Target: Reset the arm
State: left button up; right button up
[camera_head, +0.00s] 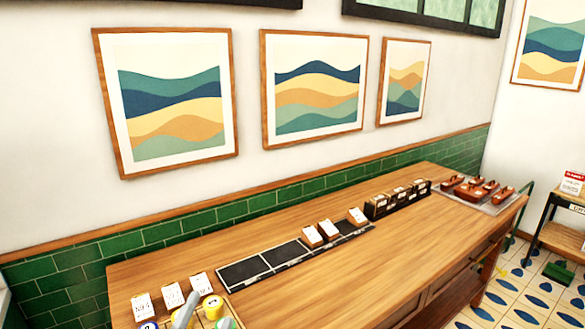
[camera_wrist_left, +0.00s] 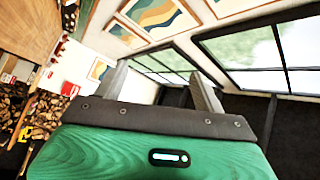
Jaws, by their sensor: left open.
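My left gripper (camera_wrist_left: 162,86) shows in the left wrist view as two grey fingers standing apart above a dark bar and a green body. Nothing is between the fingers. They point up toward the wall pictures and windows, away from any tabletop. In the head view a small grey piece pokes up at the bottom left edge among the yellow-topped items; I cannot tell whether it is a fingertip or a tool. My right gripper is in neither view.
A long wooden counter (camera_head: 330,285) runs along the green-tiled wall. On it are white cards (camera_head: 173,296), yellow-topped items (camera_head: 212,305), a black slotted strip (camera_head: 245,272), a dark card box (camera_head: 398,199) and a tray of reddish-brown pieces (camera_head: 478,191). Bare wood lies in front.

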pick_arm(q)
jog(key=s+a+f+n+g+y, duration=0.2)
jog(key=s+a+f+n+g, duration=0.15)
jog(key=f, duration=0.35)
jog(key=s+a+f+n+g+y, duration=0.1)
jog(key=s+a+f+n+g, duration=0.2)
jog(key=f, duration=0.4)
jog(key=s+a+f+n+g+y, duration=0.1)
jog(key=s+f+n+g+y, duration=0.1)
jog(key=s+f+n+g, duration=0.3)
jog(key=s+f+g+h, duration=0.1)
jog(key=s+f+g, duration=0.4)
jog(key=s+f, duration=0.45)
notch_tip(320, 180, down, 28)
jog(key=g, duration=0.2)
jog(key=s+a+f, duration=0.2)
jog(key=s+f, duration=0.8)
jog(key=s+a+f, duration=0.1)
jog(key=s+f, duration=0.9)
jog(key=shift+a+f+g, duration=0.35)
jog(key=shift+a+f, duration=0.05)
